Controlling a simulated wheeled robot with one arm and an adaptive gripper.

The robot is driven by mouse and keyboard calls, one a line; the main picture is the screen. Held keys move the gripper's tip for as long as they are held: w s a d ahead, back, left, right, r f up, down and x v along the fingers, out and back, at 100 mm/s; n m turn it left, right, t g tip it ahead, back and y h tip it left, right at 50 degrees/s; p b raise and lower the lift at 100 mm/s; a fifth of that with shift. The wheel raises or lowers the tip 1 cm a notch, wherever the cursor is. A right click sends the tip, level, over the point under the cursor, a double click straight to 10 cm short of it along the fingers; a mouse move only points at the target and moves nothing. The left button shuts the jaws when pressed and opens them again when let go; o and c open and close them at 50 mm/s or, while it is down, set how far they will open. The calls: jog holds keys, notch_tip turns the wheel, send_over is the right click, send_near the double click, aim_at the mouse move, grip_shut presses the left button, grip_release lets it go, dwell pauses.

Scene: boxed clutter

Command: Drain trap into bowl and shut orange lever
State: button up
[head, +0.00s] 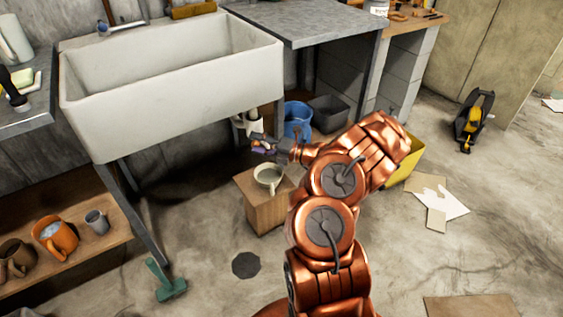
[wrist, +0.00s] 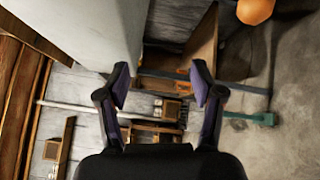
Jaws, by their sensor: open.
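The pale trap (head: 238,123) hangs under the white sink, small and partly hidden by my gripper in the head view. My gripper (head: 260,145) is just below and to the right of it; I cannot tell whether they touch. The bowl (head: 268,174), pale and round, sits on a wooden box below my gripper. In the wrist view my gripper (wrist: 160,88) has its two purple-padded fingers wide apart with nothing between them. I cannot make out the orange lever, the trap or the bowl in the wrist view.
The sink (head: 170,85) stands above on metal legs. A blue bucket (head: 298,118) and grey bin (head: 328,112) are behind my gripper.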

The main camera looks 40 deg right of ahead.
jog(key=s+d+f+m+t+h+b, duration=0.1)
jog(key=s+d+f+m+h+b, duration=0.15)
jog(key=d+f+m, duration=0.4)
jog(key=w+a+f+n+b, duration=0.1)
jog(key=w+a+b, duration=0.1)
jog(key=w+b, duration=0.3)
jog(key=w, duration=0.2)
jog(key=shift+w+f+n+h, duration=0.25)
jog(key=shift+w+n+h, duration=0.1)
jog(key=shift+b+x, duration=0.85)
jog(key=shift+x, duration=0.15)
jog(key=shift+d+r, duration=0.1)
jog(key=shift+r, duration=0.2)
jog(key=shift+c, duration=0.9)
grip_shut()
